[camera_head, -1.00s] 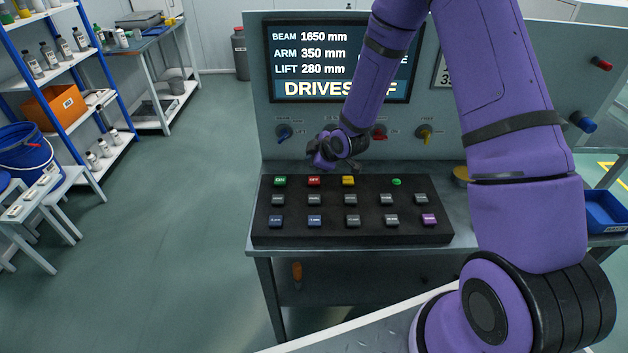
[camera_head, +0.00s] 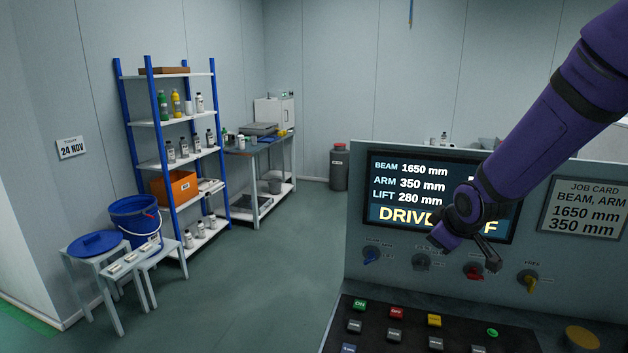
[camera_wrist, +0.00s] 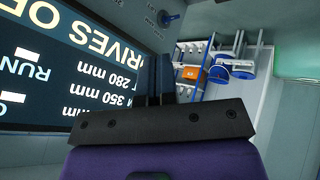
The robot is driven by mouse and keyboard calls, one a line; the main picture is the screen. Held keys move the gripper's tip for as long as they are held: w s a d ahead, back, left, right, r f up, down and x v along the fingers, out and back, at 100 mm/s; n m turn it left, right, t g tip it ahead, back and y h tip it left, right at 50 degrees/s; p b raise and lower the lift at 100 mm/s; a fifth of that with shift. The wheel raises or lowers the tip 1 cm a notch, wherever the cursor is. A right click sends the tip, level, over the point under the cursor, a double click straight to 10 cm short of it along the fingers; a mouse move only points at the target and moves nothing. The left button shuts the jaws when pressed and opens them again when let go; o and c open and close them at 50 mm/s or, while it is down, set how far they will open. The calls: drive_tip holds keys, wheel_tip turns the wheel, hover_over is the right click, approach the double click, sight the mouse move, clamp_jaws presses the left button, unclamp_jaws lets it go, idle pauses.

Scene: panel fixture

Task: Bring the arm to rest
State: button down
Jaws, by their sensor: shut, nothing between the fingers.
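My gripper (camera_head: 491,261) is in front of the lower right part of the display screen (camera_head: 415,190), above the knob row, and hides part of the screen's text. Its fingers are together and empty; in the wrist view my gripper (camera_wrist: 160,85) also shows two dark fingers side by side with nothing between them. My purple arm reaches in from the upper right in the head view, bent at the wrist. The screen reads beam 1650 mm, arm 350 mm, lift 280 mm, with a partly covered line beginning "DRIV". In the wrist view the screen (camera_wrist: 70,75) appears upside down at left.
A job card (camera_head: 585,208) is at right. A blue-posted shelf (camera_head: 148,130) stands at left; the floor between is clear.

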drive_tip(key=s+d+r+m+h, duration=0.15)
drive_tip(key=s+r+m, duration=0.35)
drive_tip(key=s+r, duration=0.75)
drive_tip(key=s+r+m+g, duration=0.1)
drive_tip(key=s+r+m, duration=0.1)
drive_tip(key=s, duration=0.7)
drive_tip(key=s+d+r+m+g, duration=0.1)
drive_tip(key=s+r+m, duration=0.1)
drive_tip(key=s, duration=0.6)
drive_tip(key=shift+s+r+y, duration=0.15)
drive_tip(key=shift+s+y, duration=0.2)
drive_tip(key=shift+y, duration=0.1)
